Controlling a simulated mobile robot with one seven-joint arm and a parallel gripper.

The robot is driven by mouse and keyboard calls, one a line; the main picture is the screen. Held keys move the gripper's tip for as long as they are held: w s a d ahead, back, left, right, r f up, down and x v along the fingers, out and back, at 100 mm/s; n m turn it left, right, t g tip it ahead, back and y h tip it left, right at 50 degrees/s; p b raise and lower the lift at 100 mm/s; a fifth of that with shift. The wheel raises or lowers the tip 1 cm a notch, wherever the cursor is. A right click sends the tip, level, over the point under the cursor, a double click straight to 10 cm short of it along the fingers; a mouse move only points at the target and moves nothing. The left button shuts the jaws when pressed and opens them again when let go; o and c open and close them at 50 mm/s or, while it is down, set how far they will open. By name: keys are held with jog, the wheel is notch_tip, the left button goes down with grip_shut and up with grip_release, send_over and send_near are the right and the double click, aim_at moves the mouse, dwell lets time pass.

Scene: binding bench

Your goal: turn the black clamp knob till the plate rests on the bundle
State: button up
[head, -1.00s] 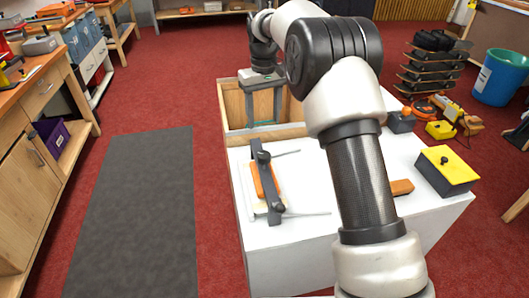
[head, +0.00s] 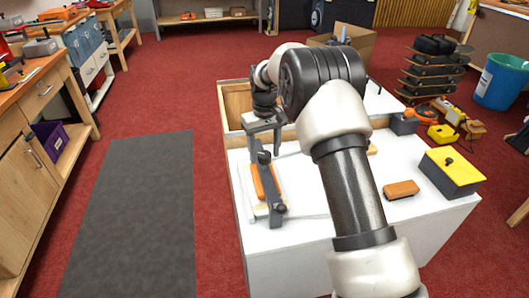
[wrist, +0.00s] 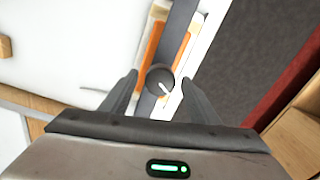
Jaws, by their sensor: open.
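The black clamp knob (wrist: 160,80) is round with a white pointer mark, and sits on a dark clamp plate (wrist: 180,28). In the wrist view my gripper (wrist: 160,88) is open, with one finger on each side of the knob and visible space between. In the head view the gripper (head: 265,138) is over the far end of the clamp plate (head: 270,182). The orange-brown bundle (head: 258,180) lies under the plate on a pale board. Whether the plate touches the bundle cannot be told.
The white bench top (head: 310,210) is mostly clear around the clamp. An orange-brown block (head: 401,189) and a yellow-topped black box (head: 452,172) stand at right. A wooden-walled open bin (head: 236,104) is at the far left end.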

jog(key=c, duration=1.1)
jog(key=shift+r+m, duration=0.1)
jog(key=shift+m, duration=0.2)
